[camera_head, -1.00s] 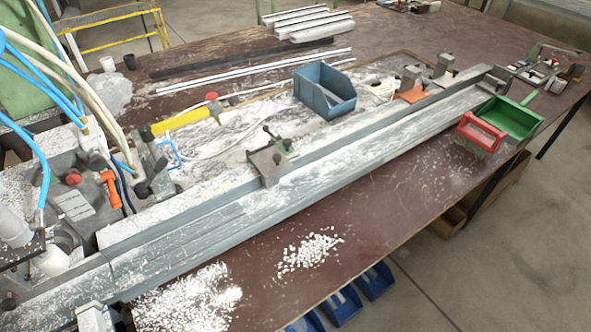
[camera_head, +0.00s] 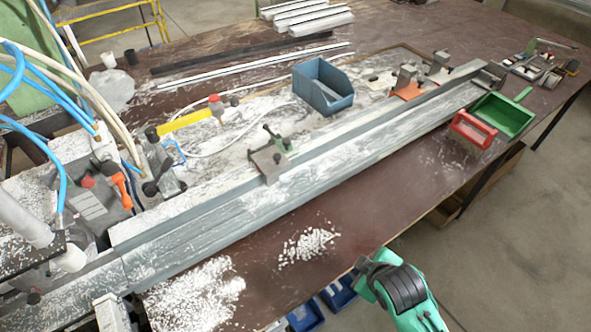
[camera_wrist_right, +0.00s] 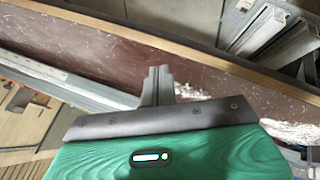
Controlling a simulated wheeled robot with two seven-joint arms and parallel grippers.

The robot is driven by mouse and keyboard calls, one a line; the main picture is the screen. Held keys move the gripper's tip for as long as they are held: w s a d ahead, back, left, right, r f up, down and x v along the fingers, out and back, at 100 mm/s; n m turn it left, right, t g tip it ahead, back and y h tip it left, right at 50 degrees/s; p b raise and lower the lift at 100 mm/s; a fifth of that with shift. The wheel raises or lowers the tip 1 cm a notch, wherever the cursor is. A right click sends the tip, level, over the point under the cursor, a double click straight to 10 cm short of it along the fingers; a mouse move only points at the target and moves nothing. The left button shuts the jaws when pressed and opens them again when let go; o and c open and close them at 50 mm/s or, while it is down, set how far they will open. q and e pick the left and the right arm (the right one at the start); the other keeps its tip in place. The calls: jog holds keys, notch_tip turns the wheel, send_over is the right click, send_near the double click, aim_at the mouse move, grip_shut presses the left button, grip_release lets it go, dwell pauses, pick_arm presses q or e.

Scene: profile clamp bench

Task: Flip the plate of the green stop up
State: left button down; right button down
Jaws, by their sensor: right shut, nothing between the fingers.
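The green stop (camera_head: 279,141) sits at mid-bench behind the long grey rail. Its grey-brown plate (camera_head: 268,162) looks laid down, reaching forward over the rail's back edge. My right gripper (camera_head: 362,266) is at the bottom of the head view, over the table's front edge, well in front of and to the right of the stop. In the right wrist view its fingers (camera_wrist_right: 157,84) are together and empty. The green stop cannot be made out in the wrist view. My left gripper is not in view.
The long grey rail (camera_head: 200,232) lies between my right gripper and the stop. A blue bin (camera_head: 323,87) and a yellow-handled tool (camera_head: 186,123) stand behind it. An orange stop (camera_head: 410,91) is farther right. White chips (camera_head: 308,245) lie on the table in front.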

aim_at(270, 160)
jog(key=w+a+r+n+t+y, duration=0.2)
jog(key=w+n, duration=0.6)
jog(key=n, duration=0.8)
jog(key=w+a+r+n+t+y, duration=0.3)
jog(key=w+a+r+n, duration=0.3)
jog(key=n, duration=1)
jog(key=w+a+y, duration=0.1)
jog(key=w+a, duration=0.1)
jog(key=a, duration=0.1)
jog(key=shift+w+r+y, duration=0.25)
jog(key=shift+w+y, duration=0.05)
jog(key=shift+w, duration=0.1)
jog(key=shift+a, duration=0.1)
jog(key=p+x, duration=0.2)
jog(key=x, duration=0.6)
jog(key=shift+x, duration=1)
jog(key=shift+p, duration=0.3)
